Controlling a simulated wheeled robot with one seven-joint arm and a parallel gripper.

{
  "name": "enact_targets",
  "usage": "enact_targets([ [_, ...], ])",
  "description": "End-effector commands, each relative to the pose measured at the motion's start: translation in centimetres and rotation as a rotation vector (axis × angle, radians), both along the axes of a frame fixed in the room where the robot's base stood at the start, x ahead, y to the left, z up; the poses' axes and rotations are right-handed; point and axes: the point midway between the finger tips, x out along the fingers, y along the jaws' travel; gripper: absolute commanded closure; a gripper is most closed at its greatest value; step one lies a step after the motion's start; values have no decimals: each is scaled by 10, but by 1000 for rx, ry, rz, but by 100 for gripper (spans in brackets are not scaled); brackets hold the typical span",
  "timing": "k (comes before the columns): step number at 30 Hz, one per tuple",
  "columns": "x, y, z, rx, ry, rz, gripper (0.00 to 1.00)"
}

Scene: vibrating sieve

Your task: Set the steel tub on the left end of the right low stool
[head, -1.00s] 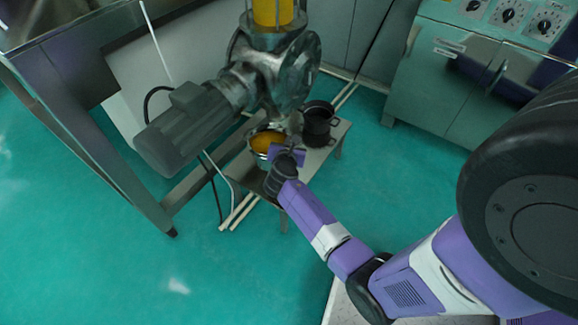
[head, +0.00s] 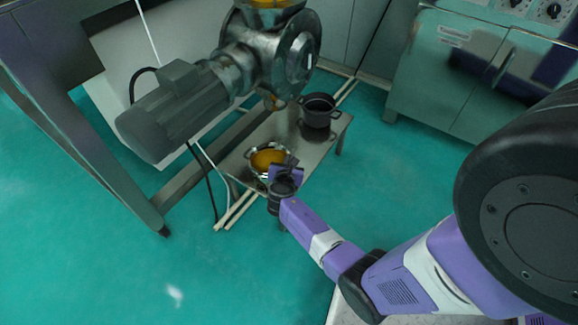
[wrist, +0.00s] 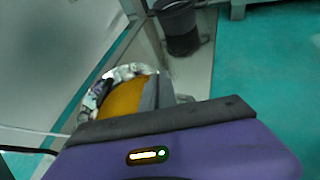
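The steel tub (head: 251,165) is round and shiny, with orange-yellow stuff inside. In the head view it is at the left end of the low stool (head: 291,150), level-looking and near its front edge. I cannot tell if its base touches the top. My gripper (head: 281,172) is at the tub's near right side and appears shut on its rim. In the wrist view, a grey finger (wrist: 156,91) overlaps the tub (wrist: 128,72); the grip and the tub's lower side are largely hidden.
A black pot (head: 319,112) stands at the stool's far right end, with bare top between it and the tub. A grey motor with a steel valve housing (head: 180,108) hangs above left. Pale pipes (head: 236,211) lie on the floor by the stool.

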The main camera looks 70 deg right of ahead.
Motion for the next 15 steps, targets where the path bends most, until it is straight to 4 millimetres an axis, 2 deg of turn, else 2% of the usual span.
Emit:
enact_targets([
  [1,1,-1,-10,-3,-3,1,100],
  [3,1,-1,-15,-3,-3,1,100],
  [14,1,-1,-17,-2,-4,0,100],
  [15,0,0,-18,0,-1,0,92],
])
